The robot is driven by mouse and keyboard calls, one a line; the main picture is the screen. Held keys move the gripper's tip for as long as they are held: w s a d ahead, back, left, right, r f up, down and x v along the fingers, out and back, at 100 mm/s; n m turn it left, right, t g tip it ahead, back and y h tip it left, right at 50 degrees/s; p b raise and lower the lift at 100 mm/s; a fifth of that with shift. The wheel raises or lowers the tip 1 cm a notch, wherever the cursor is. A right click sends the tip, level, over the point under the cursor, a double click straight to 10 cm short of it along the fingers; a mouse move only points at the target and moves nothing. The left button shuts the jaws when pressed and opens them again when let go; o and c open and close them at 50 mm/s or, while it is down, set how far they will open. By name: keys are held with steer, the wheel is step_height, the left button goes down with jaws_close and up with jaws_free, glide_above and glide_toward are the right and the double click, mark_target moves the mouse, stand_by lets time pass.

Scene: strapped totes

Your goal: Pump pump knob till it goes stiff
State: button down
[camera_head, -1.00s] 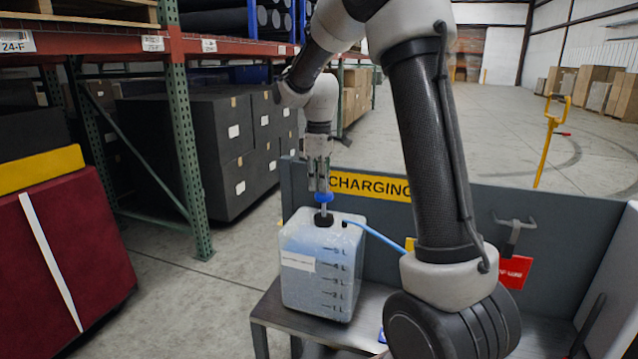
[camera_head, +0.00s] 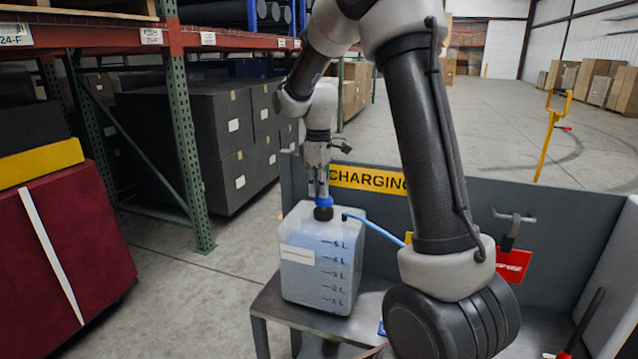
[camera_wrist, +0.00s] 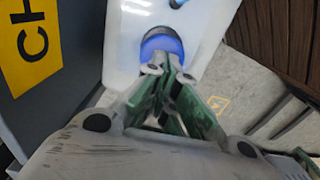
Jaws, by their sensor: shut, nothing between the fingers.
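The blue pump knob (camera_head: 323,202) sits low, right above the black cap on top of a translucent jug (camera_head: 335,285) with litre marks. My gripper (camera_head: 320,192) points down with its fingertips shut and empty, at the top of the knob. In the wrist view my gripper's fingertips (camera_wrist: 160,72) meet over the near part of the blue knob (camera_wrist: 163,45). They appear to touch the knob. The fingers hide part of it.
The jug stands on a grey metal bench (camera_head: 270,305) before a grey panel with a yellow CHARGING sign (camera_head: 368,181). A blue hose (camera_head: 375,228) runs right from the jug's top. A red tag (camera_head: 512,262) hangs at the right. Shelving stands left.

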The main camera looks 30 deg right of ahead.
step_height(320, 180, up, 13)
steer(key=shift+r, duration=0.15)
stand_by(0.7)
step_height(320, 180, up, 4)
steer(key=shift+r, duration=0.2)
step_height(320, 180, down, 14)
stand_by(0.7)
steer(key=shift+f, duration=0.1)
steer(key=shift+f, duration=2.25)
steer(key=shift+s, duration=0.1)
